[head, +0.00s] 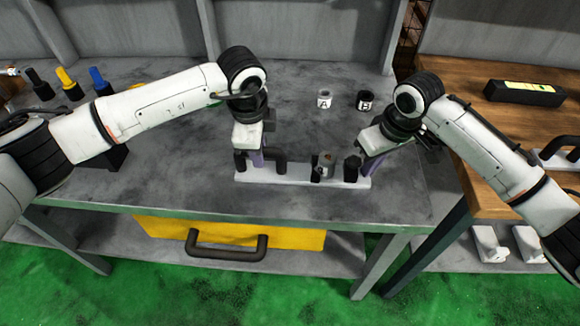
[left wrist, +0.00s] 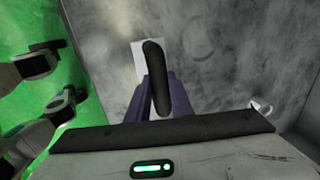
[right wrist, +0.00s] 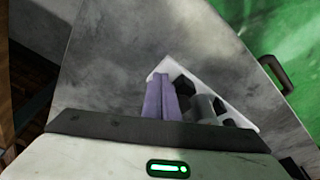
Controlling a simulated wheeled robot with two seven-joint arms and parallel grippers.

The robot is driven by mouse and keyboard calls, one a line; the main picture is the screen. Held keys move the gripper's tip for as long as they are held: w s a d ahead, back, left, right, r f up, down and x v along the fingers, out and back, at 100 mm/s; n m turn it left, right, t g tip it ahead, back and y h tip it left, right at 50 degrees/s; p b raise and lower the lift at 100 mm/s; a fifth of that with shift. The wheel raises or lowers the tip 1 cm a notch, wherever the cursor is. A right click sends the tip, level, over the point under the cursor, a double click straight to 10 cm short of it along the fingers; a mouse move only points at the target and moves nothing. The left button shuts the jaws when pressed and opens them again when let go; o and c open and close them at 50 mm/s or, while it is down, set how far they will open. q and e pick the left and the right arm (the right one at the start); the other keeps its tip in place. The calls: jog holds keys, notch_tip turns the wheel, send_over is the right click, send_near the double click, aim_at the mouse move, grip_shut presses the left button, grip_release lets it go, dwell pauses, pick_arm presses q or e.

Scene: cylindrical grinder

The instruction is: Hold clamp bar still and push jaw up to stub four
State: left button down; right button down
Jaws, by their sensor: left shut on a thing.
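The white clamp bar (head: 300,177) lies on the grey bench, with several black upright stubs along it. A grey cylindrical piece, apparently the jaw (head: 326,160), stands on its right half between black stubs. My left gripper (head: 257,157) is at the bar's left end, shut on a black upright piece (left wrist: 155,75), seen between its purple fingers in the left wrist view. My right gripper (head: 368,165) is at the bar's right end, beside the rightmost stub (head: 351,166). In the right wrist view its purple fingers (right wrist: 163,97) lie together, with nothing visible between them.
Yellow (head: 66,78) and blue (head: 98,80) handled tools stand at the left. A wooden table (head: 480,110) adjoins at the right. A yellow drawer (head: 235,234) is under the bench.

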jog(key=shift+f, duration=0.15)
jog(key=shift+w+v, duration=0.15)
jog(key=shift+v, duration=0.75)
jog(key=shift+w+v, duration=0.15)
jog(key=shift+v, duration=0.7)
